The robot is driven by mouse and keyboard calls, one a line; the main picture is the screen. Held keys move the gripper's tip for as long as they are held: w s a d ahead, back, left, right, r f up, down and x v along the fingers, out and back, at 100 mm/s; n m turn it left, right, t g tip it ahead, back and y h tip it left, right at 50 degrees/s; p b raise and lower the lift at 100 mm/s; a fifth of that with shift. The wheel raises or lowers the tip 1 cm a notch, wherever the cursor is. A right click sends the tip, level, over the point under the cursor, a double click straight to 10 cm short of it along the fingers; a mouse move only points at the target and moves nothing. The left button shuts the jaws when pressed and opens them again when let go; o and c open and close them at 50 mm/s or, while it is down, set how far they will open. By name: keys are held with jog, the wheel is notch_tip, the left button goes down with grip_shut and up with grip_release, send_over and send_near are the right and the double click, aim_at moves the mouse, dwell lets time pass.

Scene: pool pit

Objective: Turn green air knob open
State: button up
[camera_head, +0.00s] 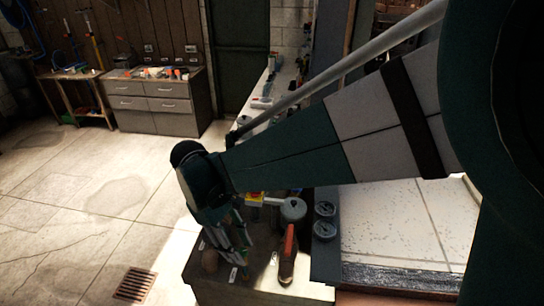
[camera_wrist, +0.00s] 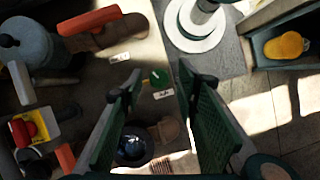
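My gripper (camera_wrist: 159,71) is open, with one finger on each side of the knob in that view and nothing visible held. I cannot tell how far above the knob the fingertips are.
A red handle (camera_head: 288,248) stands right of my gripper, with two round gauges (camera_head: 325,218) beyond it. The wrist view shows a dark round knob (camera_wrist: 133,148), a red button (camera_wrist: 25,130) on a yellow plate, and a white round flange (camera_wrist: 195,28). Open floor lies left of the panel.

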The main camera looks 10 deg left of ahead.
jog(key=shift+a+r, duration=0.1)
jog(key=shift+r, duration=0.05)
jog(key=v, duration=1.1)
jog(key=shift+r, duration=0.4)
jog(key=shift+w, duration=0.1)
jog(key=w+d+r+m+t+y, duration=0.1)
jog(key=w+d+m+y, duration=0.15)
jog(key=d, duration=0.85)
jog(key=w+d+r+m+t+y, duration=0.1)
jog(key=d+m, duration=0.2)
jog(key=d, duration=0.8)
jog(key=s+d+f+m+t+b, duration=0.1)
jog(key=s+d+f+m+t, duration=0.1)
jog(key=d, duration=0.9)
jog(key=s+d+f+m+t+b, duration=0.1)
jog(key=s+d+f+m+t, duration=0.1)
jog(key=s+d+m+t, duration=0.2)
jog(key=s+d+m+y, duration=0.1)
jog(key=d+m, duration=0.2)
jog(key=d, duration=0.3)
jog(key=shift+d+t, duration=0.3)
jog(key=shift+d, duration=0.05)
dwell(0.9)
